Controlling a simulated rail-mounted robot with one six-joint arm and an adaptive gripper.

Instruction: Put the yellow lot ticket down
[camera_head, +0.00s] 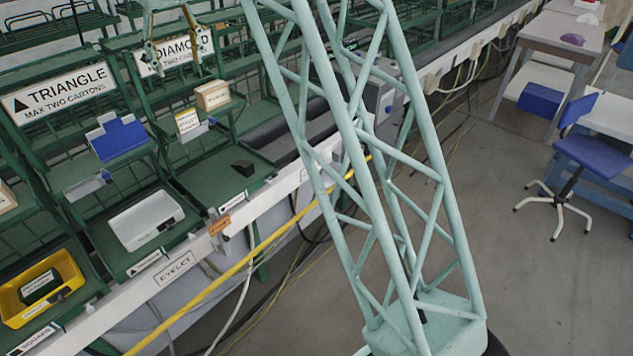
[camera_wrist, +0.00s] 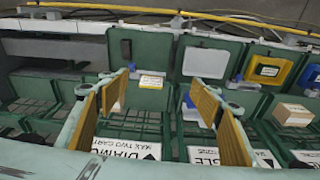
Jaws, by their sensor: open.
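The yellow lot ticket (camera_head: 188,122) is a small yellow-and-white card with dark print. It is at a grey-blue holder in the green diamond lane, below the DIAMOND sign (camera_head: 172,50). It also shows in the wrist view (camera_wrist: 152,82), beyond and between my fingertips. My gripper (camera_head: 172,54) is at the top left of the head view, above and behind the ticket and in front of the sign. Its tan-padded fingers are spread in the wrist view (camera_wrist: 160,84), with nothing held between them. The ticket appears apart from the fingers.
A cardboard box (camera_head: 212,96) stands right of the ticket. A dark block (camera_head: 243,167) is on the green tray nearer the rail. A yellow tray (camera_head: 40,287) is farther left.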

